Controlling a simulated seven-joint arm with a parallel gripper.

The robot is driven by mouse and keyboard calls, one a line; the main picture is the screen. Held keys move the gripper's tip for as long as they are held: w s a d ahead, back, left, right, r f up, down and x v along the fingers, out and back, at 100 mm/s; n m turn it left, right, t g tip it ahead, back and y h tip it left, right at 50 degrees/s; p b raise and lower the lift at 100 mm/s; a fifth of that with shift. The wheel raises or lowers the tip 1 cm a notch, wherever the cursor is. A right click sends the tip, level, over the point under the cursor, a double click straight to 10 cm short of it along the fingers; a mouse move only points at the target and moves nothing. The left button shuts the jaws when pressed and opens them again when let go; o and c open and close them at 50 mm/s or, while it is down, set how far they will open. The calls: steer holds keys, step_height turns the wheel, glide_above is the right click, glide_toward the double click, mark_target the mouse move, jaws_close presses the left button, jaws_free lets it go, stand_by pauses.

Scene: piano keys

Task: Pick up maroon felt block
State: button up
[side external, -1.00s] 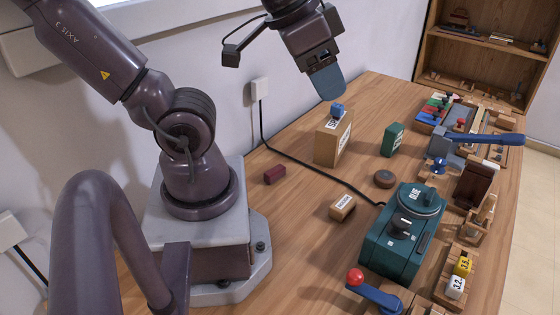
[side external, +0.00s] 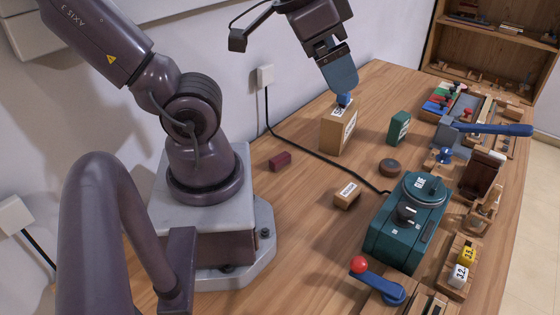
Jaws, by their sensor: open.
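The maroon felt block (side external: 280,161) is a small dark red block. It lies on the wooden table to the right of my arm's base, with nothing touching it. My gripper (side external: 344,91) is open, with its blue-grey fingers pointing down. It is up and to the right of the maroon block, over a tan labelled box (side external: 338,132). The gap between the fingers is not clear from this side.
A black cable (side external: 310,149) runs across the table just behind the maroon block to a teal machine (side external: 405,225). A small wooden block (side external: 347,195), a green block (side external: 398,127) and a round brown disc (side external: 390,168) stand nearby. The table around the maroon block is clear.

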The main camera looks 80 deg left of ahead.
steer(key=shift+f, duration=0.1)
steer(key=m+g+y, duration=0.8)
steer(key=g+y, duration=0.1)
steer(key=g, duration=0.5)
glide_toward(281, 158)
steer(key=d, duration=0.3)
steer(key=s+d, duration=0.1)
steer(key=d, duration=0.1)
steer(key=shift+s+d+r, duration=0.1)
steer(key=shift+d+r, duration=0.1)
steer(key=shift+r, duration=0.1)
steer(key=w+a+m+y, duration=0.1)
steer(key=a+f+m, duration=0.1)
steer(key=shift+w+a+m+t+y, duration=0.3)
steer(key=shift+w+a+y, duration=0.05)
steer(key=shift+w+y, duration=0.05)
steer(key=x, duration=0.6)
steer(key=shift+s+a, duration=0.25)
steer(key=shift+x, duration=3.05)
steer(key=shift+w+a+r, duration=0.1)
steer(key=shift+c, duration=0.4)
